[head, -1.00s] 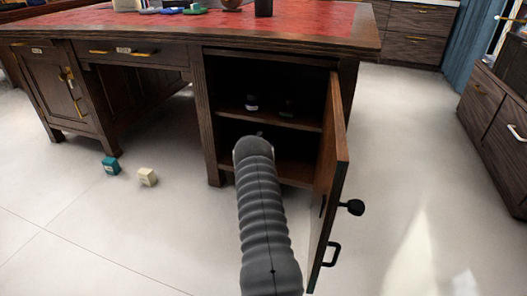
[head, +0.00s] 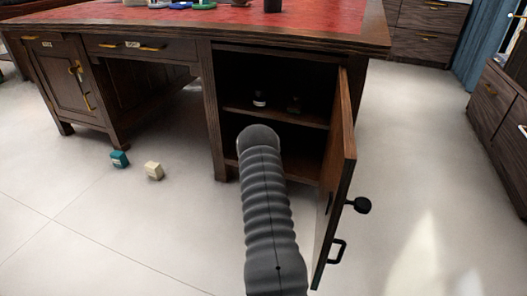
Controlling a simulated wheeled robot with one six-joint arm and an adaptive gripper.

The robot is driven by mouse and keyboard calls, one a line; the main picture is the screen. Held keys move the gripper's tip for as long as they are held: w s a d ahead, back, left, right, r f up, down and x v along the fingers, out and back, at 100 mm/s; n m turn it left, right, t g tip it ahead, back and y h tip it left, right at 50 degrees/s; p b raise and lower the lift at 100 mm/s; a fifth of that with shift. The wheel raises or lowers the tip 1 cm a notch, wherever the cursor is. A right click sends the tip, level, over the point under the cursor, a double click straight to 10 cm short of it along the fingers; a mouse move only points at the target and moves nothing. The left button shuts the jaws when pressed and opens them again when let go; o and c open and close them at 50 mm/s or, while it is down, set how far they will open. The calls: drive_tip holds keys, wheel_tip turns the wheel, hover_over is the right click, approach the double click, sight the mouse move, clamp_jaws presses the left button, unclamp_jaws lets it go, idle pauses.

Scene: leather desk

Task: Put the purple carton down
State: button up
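I cannot see the purple carton in the head view. My grey ribbed arm reaches from the bottom of the picture toward the open cabinet of the desk, and its rounded end covers part of the lower compartment. My gripper is hidden beyond that end, so its fingers and anything in them do not show. The cabinet's shelf (head: 275,116) holds a small dark item with a white part (head: 259,99) and another dark item (head: 294,104). Neither can be identified as the carton.
The cabinet door (head: 338,180) stands open to the right of my arm, with a black knob (head: 359,205) and handle (head: 337,251). A teal box (head: 119,159) and a cream box (head: 154,171) lie on the floor at left. The desk's red top (head: 230,15) is above.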

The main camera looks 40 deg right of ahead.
drive_tip(key=s+a+r+m+g, duration=0.1)
drive_tip(key=s+a+r+m, duration=0.35)
drive_tip(key=a+r, duration=0.45)
drive_tip(key=s+a+r+m+g+y, duration=0.1)
drive_tip(key=s+a+r+m, duration=0.45)
drive_tip(key=r, duration=0.55)
drive_tip(key=s+a+r+m+g, duration=0.1)
drive_tip(key=s+a+r+m, duration=0.3)
drive_tip(key=a+r, duration=0.6)
drive_tip(key=s+a+r+m+t+y, duration=0.1)
drive_tip(key=s+a+m+y, duration=0.3)
drive_tip(key=s+a, duration=0.9)
drive_tip(key=s+a+r+m+t+y, duration=0.1)
drive_tip(key=s+a+r+m+y, duration=0.2)
drive_tip(key=s+a, duration=1.1)
drive_tip(key=a+m+y, duration=0.2)
drive_tip(key=a+y, duration=0.2)
drive_tip(key=a, duration=0.1)
drive_tip(key=shift+a+p, duration=0.35)
drive_tip(key=shift+a, duration=0.05)
drive_tip(key=shift+r, duration=0.1)
